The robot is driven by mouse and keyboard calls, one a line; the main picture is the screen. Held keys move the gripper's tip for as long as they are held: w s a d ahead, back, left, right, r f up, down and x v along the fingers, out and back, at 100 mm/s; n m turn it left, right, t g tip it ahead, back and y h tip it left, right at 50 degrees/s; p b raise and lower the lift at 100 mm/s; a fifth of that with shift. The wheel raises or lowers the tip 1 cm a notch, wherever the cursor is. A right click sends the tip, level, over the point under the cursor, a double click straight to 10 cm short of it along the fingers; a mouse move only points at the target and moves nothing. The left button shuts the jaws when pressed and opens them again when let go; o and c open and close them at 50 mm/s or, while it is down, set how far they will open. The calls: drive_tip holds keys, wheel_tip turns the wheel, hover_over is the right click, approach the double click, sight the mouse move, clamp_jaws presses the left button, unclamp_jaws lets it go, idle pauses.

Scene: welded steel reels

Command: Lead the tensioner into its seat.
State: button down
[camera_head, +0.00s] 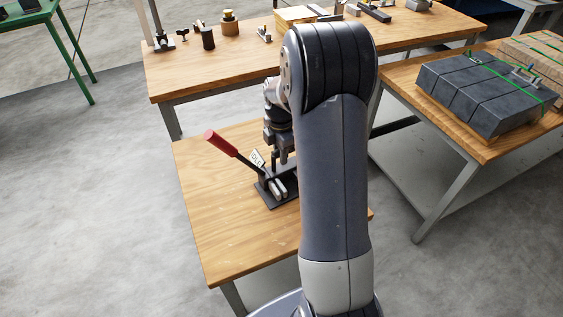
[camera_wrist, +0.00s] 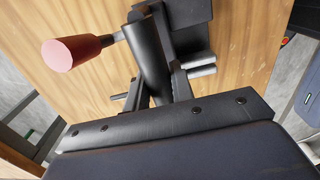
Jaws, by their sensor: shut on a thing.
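The tensioner, with a long red-handled lever (camera_head: 222,143), stands over a black base plate (camera_head: 275,203) on the near wooden table. A small white label shows beside its lever. My gripper (camera_head: 279,157) is above the plate, shut on the tensioner; the contact is partly hidden by my arm. Bright metal blocks (camera_head: 279,188) show on the plate, also in the wrist view (camera_wrist: 200,64). I cannot tell how far the tensioner sits in its seat.
The near table (camera_head: 222,230) is bare around the plate. A workbench (camera_head: 215,68) behind carries several small fixtures. At right, a table (camera_head: 455,131) holds dark strapped slabs (camera_head: 485,92). A green stand (camera_head: 68,45) is at far left. My arm covers the picture's middle.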

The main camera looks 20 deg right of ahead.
wheel_tip(320, 180, up, 10)
drive_tip(key=shift+w+r, duration=0.1)
idle(0.4)
idle(0.4)
